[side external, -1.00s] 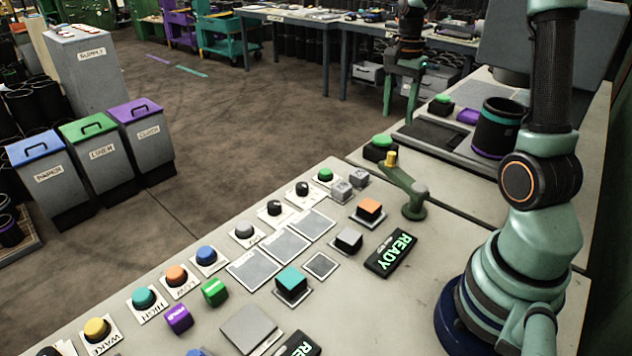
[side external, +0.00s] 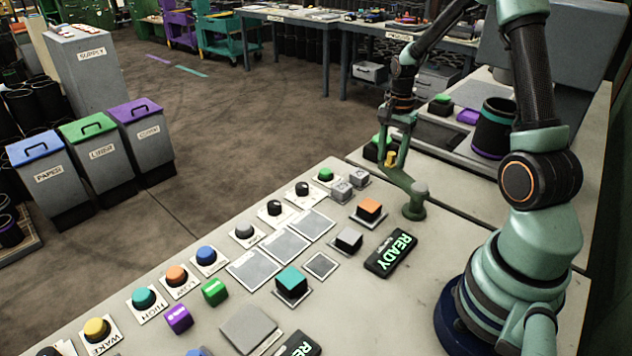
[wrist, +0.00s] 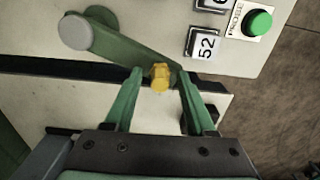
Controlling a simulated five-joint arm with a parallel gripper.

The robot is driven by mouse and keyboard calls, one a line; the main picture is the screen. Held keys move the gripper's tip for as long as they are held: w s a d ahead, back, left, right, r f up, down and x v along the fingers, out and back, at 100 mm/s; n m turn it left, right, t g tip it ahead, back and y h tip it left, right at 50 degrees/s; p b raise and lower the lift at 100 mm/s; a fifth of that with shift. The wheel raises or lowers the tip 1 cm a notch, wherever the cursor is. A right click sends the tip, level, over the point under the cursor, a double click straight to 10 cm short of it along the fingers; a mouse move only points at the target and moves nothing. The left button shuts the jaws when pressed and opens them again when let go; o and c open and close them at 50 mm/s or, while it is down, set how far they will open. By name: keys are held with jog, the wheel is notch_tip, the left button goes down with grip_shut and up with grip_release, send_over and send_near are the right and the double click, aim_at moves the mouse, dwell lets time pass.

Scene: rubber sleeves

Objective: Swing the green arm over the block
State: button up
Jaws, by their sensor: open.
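The green arm (side external: 401,182) is a flat lever on a round pivot post, with a yellow knob (side external: 391,159) at its free end. It points away from the post toward the upper left, clear of the blocks. My gripper (side external: 389,150) is open, lowered at the knob. In the wrist view, the yellow knob (wrist: 160,79) sits between the two green fingertips (wrist: 158,71), with gaps showing on both sides. An orange-topped block (side external: 369,208) stands on a white pad left of the pivot. A grey block (side external: 348,240) stands nearer.
A READY sign (side external: 391,252) lies right of the grey block. Two small grey number blocks (side external: 341,190) stand left of the lever. A green button (side external: 326,174) is beyond them. A teal block (side external: 291,283) and several buttons line the bench.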

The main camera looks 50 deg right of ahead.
grip_shut()
jog(key=shift+r, duration=0.1)
dwell(1.3)
